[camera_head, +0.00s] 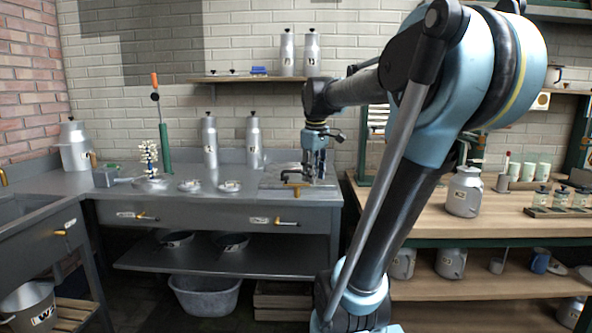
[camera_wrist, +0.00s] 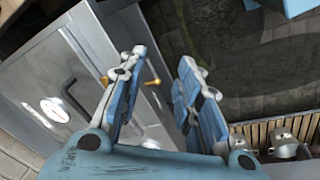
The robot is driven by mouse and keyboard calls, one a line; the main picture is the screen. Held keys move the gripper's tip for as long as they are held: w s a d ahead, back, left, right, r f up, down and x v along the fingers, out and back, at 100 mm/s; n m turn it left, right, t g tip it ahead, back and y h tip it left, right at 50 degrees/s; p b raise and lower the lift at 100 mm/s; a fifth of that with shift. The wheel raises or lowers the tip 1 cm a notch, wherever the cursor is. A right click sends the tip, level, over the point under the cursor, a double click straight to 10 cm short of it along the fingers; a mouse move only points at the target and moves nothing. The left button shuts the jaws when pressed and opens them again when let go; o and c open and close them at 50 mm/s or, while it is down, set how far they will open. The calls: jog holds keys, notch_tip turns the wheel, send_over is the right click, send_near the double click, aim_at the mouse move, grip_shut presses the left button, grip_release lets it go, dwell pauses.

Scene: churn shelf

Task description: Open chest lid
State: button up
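A flat grey lid (camera_head: 270,184) with a dark bar handle (camera_head: 291,174) lies at the right end of the grey counter; it appears to be the chest lid, flat and closed. In the wrist view the dark handle (camera_wrist: 70,98) shows at left, near a white oval label (camera_wrist: 55,109). My gripper (camera_head: 315,178) points down just right of the handle in the head view. In the wrist view its two blue fingers (camera_wrist: 160,68) are apart with nothing between them. The handle is outside the fingers, to their left. The gripper hides part of the lid's right side.
Metal churns (camera_head: 253,140) and small parts stand on the counter to the left. Drawers with orange handles (camera_head: 287,223) are in the counter front. A wooden table (camera_head: 480,225) with a churn (camera_head: 464,192) stands right. A wall shelf (camera_head: 245,79) hangs above. Dark floor lies before the counter.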

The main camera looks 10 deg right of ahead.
aim_at(297, 171)
jog(key=w+a+r+n, duration=0.2)
jog(key=w+r+n, duration=0.3)
jog(key=w, duration=0.5)
jog(key=w+a+r+n, duration=0.1)
jog(key=w+r+n, duration=0.1)
jog(key=w+r, duration=0.7)
jog(key=w+f, duration=0.1)
jog(key=f, duration=0.5)
jog(key=w+f, duration=0.1)
jog(key=f, duration=0.5)
jog(key=w+f, duration=0.2)
jog(key=f, duration=0.4)
jog(key=shift+d+f, duration=0.1)
jog(key=shift+d, duration=0.15)
jog(key=shift+c, duration=0.2)
grip_shut()
